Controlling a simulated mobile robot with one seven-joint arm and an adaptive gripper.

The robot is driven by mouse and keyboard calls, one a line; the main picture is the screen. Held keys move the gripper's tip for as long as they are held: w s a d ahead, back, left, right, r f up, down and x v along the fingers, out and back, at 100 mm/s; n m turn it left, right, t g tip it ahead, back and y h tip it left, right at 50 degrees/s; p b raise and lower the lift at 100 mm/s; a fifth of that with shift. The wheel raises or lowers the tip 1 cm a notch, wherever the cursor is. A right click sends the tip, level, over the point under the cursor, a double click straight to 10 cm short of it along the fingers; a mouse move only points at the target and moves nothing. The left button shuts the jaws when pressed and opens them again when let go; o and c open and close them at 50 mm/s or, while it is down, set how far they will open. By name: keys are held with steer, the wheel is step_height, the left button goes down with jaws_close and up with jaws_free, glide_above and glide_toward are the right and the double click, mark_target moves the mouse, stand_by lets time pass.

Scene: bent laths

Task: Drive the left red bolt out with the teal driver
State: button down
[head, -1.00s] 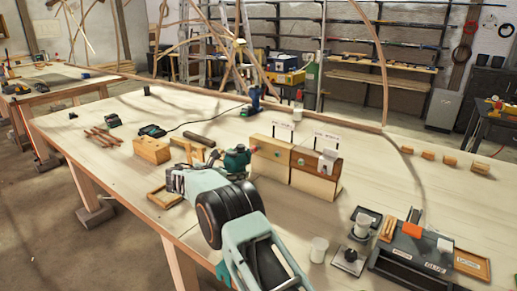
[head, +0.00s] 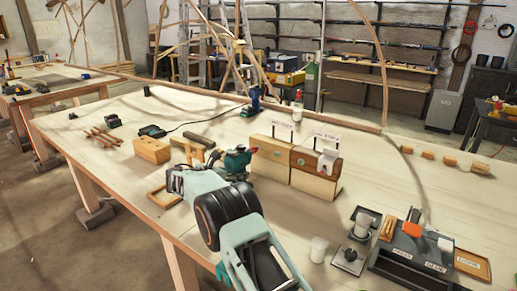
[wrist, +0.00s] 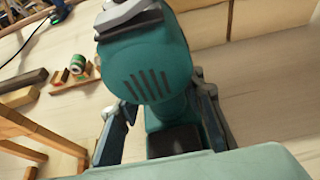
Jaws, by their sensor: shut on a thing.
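My gripper (wrist: 165,125) is shut on the teal driver (wrist: 150,65), with a finger on each side of its handle in the wrist view. In the head view the driver (head: 237,160) is held above the bench, just left of two wooden blocks (head: 271,160) standing side by side. Whether the driver's tip touches the block is hidden.
A wooden block (head: 152,150) and a small wooden stand lie left of the driver. A shallow wooden tray (head: 163,197) is near the front edge. A dark caddy (head: 410,250) and a white cup (head: 319,249) stand at the right.

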steer(key=shift+s+a+f, duration=0.1)
steer(key=shift+f, duration=0.35)
steer(key=shift+r, duration=0.2)
stand_by(1.3)
steer(key=shift+w+d, duration=0.55)
steer(key=shift+w, duration=0.05)
stand_by(3.6)
steer(key=shift+a, duration=0.1)
steer(key=shift+s+a, duration=0.95)
steer(key=shift+s, duration=0.25)
steer(key=shift+s+a+r, duration=0.1)
steer(key=shift+r, duration=0.15)
